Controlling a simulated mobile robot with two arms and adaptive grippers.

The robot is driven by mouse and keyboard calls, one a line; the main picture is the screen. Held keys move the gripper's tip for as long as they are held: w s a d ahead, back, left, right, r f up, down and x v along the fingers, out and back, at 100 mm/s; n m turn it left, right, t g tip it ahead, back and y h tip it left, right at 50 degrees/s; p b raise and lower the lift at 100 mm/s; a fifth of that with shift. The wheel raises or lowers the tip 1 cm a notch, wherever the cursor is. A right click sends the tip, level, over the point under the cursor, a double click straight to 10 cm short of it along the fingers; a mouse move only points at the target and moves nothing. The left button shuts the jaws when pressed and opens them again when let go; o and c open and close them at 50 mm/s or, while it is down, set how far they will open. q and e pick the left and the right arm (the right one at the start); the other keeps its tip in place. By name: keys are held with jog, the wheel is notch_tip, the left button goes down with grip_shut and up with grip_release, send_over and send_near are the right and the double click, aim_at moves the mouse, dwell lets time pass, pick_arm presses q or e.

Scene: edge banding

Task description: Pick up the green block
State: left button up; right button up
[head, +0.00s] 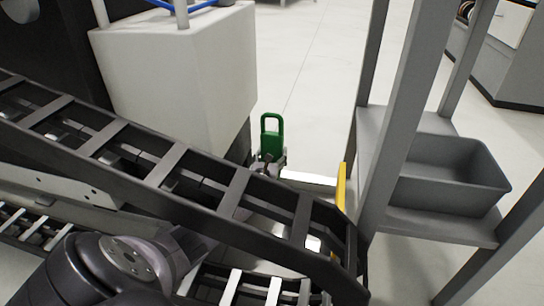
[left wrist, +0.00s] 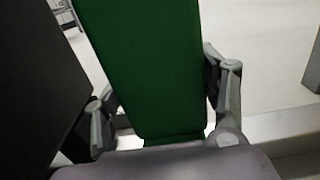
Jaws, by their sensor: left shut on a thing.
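The green block (head: 271,136) is upright in the head view, with an opening through its upper part, just beyond the black ladder-like track. In the left wrist view the green block (left wrist: 150,65) fills the middle, between the two fingers. My left gripper (head: 268,162) is at the block's lower end, mostly hidden behind the track. The left wrist view shows the left gripper (left wrist: 163,110) shut on the block, one finger on each side. Whether the block touches a surface below is hidden. My right gripper is not in view.
A black ladder-like track (head: 165,165) crosses in front. A white cabinet (head: 180,75) stands left of the block. A grey rack (head: 390,120) with a grey bin (head: 450,175) stands right. A yellow part (head: 341,186) is near the rack. Open floor (head: 310,80) lies behind.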

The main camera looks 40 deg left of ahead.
aim_at(272, 133)
pick_arm(q)
jog(key=c, duration=0.3)
notch_tip(272, 133, up, 10)
jog(key=p, duration=0.8)
jog(key=shift+p, duration=0.3)
jog(key=shift+f, duration=0.1)
notch_tip(272, 133, down, 10)
jog(key=b, duration=0.8)
jog(key=shift+b, duration=0.3)
jog(key=shift+r, duration=0.2)
